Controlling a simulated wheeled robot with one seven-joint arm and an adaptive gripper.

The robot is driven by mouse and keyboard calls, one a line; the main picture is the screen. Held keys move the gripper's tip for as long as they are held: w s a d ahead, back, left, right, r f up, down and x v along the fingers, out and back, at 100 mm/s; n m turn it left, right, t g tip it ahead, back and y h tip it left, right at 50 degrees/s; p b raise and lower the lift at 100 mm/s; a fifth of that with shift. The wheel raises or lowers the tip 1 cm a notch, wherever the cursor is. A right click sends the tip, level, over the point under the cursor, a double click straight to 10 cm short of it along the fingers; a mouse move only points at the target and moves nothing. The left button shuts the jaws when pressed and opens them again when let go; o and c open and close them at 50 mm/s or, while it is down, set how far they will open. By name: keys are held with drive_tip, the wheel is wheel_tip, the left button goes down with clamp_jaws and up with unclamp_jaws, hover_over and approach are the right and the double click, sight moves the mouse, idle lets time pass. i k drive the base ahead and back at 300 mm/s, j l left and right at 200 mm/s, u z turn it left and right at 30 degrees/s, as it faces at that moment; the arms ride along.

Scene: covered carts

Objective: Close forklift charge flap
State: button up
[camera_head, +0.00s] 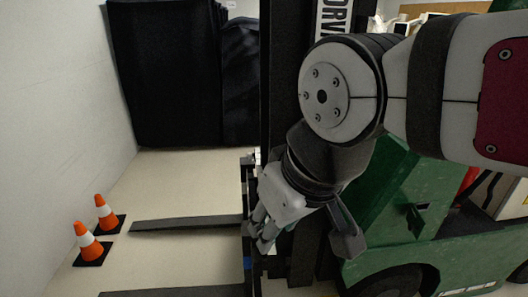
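The green forklift (455,263) stands at the right, its mast and forks toward the left. A small dark piece (416,217) juts out from its green side panel. It looks like the charge flap standing open, but it is small and I cannot be sure. My gripper (305,240) hangs in front of the mast, left of that piece and apart from it. Its fingers are spread wide, with nothing seen between them. My arm hides part of the mast and the upper body of the forklift.
Two orange cones (88,241) stand on dark bases by the white wall at the left. A dark fork (185,223) reaches left over the pale floor. A black covered cart (180,75) stands at the back. The floor between cart and forks is clear.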

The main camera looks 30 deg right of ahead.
sight(417, 224)
drive_tip(key=z, duration=1.65)
drive_tip(key=l+u, duration=0.15)
